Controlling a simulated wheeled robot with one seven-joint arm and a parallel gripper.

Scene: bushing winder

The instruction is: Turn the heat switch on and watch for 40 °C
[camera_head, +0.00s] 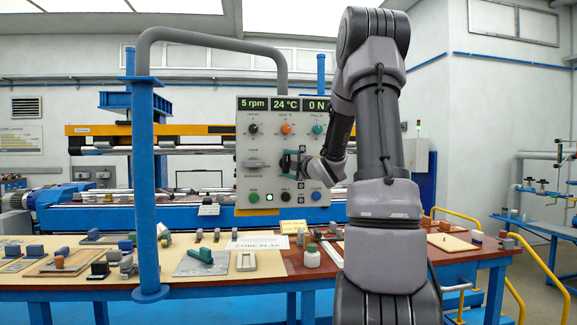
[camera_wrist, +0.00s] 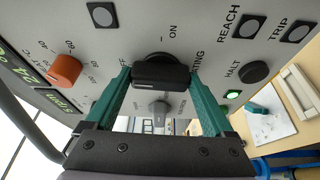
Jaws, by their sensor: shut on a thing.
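The grey control panel (camera_head: 270,180) hangs upright on its arm. Its displays read 5 rpm, 24 °C on the temperature display (camera_head: 286,104), and 0 N. The heating switch, a black bar knob (camera_wrist: 160,76), sits between the green fingertips of my gripper (camera_wrist: 160,80), which is shut on it. ON and partly hidden OFF marks surround the knob; which one it points to is unclear. In the head view my gripper (camera_head: 291,163) reaches the panel's right side and hides most of the switch. An orange heat dial (camera_head: 286,129) is above; the wrist view also shows it (camera_wrist: 65,70).
Below the switch are a green button (camera_head: 254,197), a black halt button (camera_head: 286,197) and a blue button (camera_head: 316,196). A grey selector (camera_head: 254,163) sits to the left.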

